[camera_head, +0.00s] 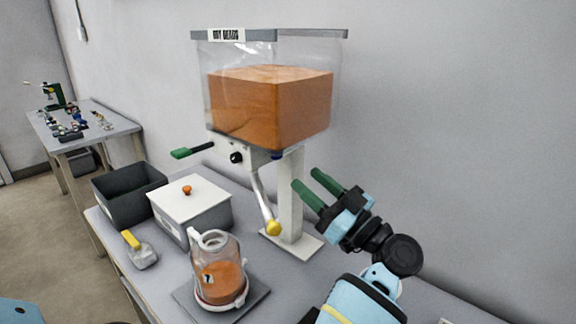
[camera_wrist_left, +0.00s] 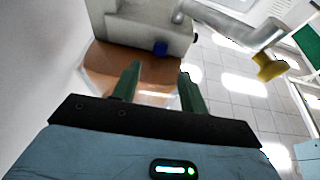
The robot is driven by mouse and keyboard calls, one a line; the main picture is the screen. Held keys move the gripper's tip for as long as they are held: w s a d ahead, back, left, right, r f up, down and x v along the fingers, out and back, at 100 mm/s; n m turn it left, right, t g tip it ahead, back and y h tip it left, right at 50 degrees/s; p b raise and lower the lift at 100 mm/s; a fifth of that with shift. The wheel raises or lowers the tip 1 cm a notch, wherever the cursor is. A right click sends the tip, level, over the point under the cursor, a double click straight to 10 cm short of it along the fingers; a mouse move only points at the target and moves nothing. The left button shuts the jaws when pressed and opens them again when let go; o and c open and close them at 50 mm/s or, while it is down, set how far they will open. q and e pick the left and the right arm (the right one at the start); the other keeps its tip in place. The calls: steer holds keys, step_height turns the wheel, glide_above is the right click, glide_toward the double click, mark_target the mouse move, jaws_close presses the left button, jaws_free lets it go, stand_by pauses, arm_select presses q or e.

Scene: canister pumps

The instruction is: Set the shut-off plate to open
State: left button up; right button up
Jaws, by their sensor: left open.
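The hopper (camera_head: 270,105) of orange-brown beads stands on a white post, with a pale outlet block (camera_head: 262,158) under it. A green handle (camera_head: 190,151) on a dark rod sticks out to the left of the block; it looks like the shut-off plate's handle. A silver lever with a yellow knob (camera_head: 273,228) hangs below; the knob also shows in the wrist view (camera_wrist_left: 268,66). My left gripper (camera_head: 305,178) is open and empty, right of the post and apart from the handle. Its green fingers (camera_wrist_left: 160,72) point towards the hopper underside. My right gripper is not in view.
A clear jug (camera_head: 221,262) with orange contents stands on a grey pad in front. A white-lidded box (camera_head: 190,200), a dark bin (camera_head: 127,192) and a yellow-handled scoop (camera_head: 140,250) are at the left. The wall is close behind the hopper.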

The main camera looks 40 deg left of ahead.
arm_select(q)
steer(key=p+x, duration=0.1)
steer(key=x, duration=0.6)
steer(key=shift+a+r, duration=0.15)
steer(key=shift+a, duration=0.25)
jaws_close()
